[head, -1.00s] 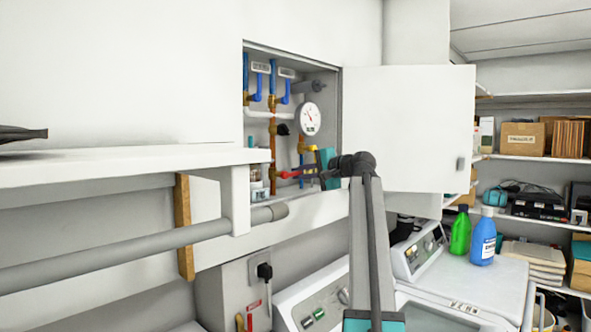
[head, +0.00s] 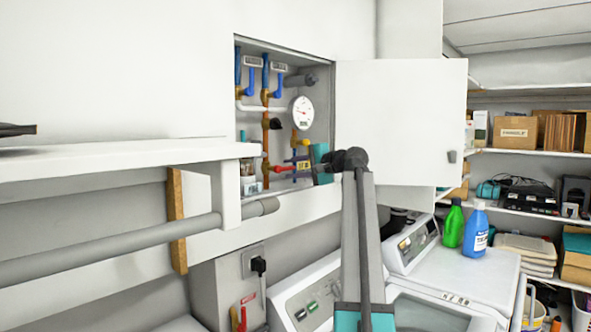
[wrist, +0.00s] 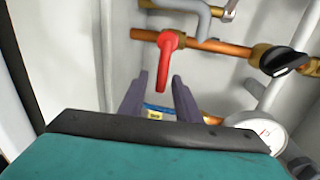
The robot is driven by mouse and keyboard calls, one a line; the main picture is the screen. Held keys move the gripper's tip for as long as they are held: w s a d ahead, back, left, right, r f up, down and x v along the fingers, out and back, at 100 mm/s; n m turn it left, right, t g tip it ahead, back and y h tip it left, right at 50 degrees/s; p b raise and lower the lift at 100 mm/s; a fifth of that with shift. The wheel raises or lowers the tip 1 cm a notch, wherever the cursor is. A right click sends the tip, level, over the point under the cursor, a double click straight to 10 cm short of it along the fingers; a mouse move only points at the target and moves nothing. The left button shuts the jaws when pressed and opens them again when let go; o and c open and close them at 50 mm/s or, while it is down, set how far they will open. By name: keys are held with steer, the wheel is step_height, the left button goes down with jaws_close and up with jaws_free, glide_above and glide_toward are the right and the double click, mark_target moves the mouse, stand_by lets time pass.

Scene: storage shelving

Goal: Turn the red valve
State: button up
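The red valve lever (wrist: 166,60) sits on a copper pipe in the wrist view, with its handle hanging down. In the head view, the red lever (head: 284,169) points sideways inside the open wall cabinet. My gripper (wrist: 160,78) is open, its two dark fingers apart. In the wrist view the lever's lower end shows between the fingertips; I cannot tell whether they touch it. Neither finger is closed on it. In the head view my teal gripper body (head: 321,163) reaches into the cabinet from the right.
A pressure gauge (head: 302,112), blue valve handles (head: 250,82) and pipes fill the cabinet. A black handle (wrist: 284,62) is on the same copper pipe. A small blue part with a yellow label (wrist: 155,114) shows between my fingers. The cabinet door (head: 400,120) stands open at the right.

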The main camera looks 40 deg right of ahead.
steer(key=b+v, duration=0.4)
steer(key=v, duration=0.9)
steer(key=shift+s+r, duration=0.15)
steer(key=shift+s, duration=0.25)
stand_by(0.4)
